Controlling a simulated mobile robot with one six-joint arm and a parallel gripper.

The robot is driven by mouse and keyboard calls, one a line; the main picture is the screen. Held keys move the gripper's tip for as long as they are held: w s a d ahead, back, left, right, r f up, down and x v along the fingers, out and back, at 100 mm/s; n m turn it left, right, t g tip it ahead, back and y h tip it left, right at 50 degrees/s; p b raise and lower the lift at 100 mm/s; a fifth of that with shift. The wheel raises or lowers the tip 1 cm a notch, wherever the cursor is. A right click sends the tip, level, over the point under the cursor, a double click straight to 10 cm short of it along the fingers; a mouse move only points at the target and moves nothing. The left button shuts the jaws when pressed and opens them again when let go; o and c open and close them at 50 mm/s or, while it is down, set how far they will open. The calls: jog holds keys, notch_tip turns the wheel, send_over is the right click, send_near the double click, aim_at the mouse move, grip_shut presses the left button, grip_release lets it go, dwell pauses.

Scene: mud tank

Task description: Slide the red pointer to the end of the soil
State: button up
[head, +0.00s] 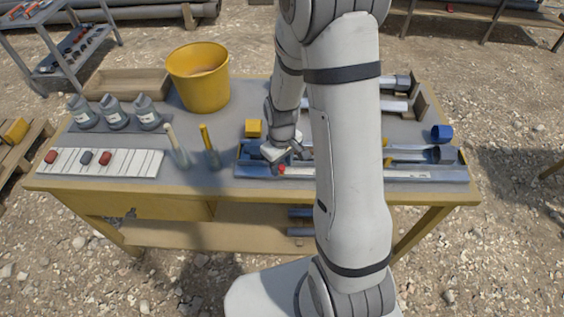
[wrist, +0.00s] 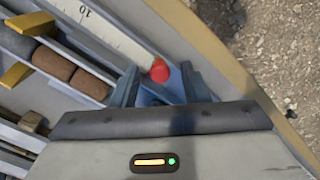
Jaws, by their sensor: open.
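The red pointer (head: 281,170) is a small knob on the rail at the front of the bench. In the wrist view the red pointer (wrist: 160,71) shows at the end of a white scale (wrist: 100,22) marked 10. My gripper (wrist: 160,85) is open, with one blue-grey finger on each side of the pointer; I cannot tell whether they touch it. Brown soil (wrist: 53,63) lies as short cylinders in a grey trough beside the scale, with a yellow piece (wrist: 35,23) near it. In the head view my gripper (head: 276,158) is over the rail and my arm hides much of it.
The bench (head: 225,172) also holds a yellow bucket (head: 199,88), several grey bottles (head: 115,112), a white board (head: 130,163) with small red and grey pieces, and two upright rods. Tubes lie to the right, near a blue cup (head: 441,133). The bench's front edge is close to the rail.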

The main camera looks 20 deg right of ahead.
jog(key=shift+c, duration=0.3)
grip_shut()
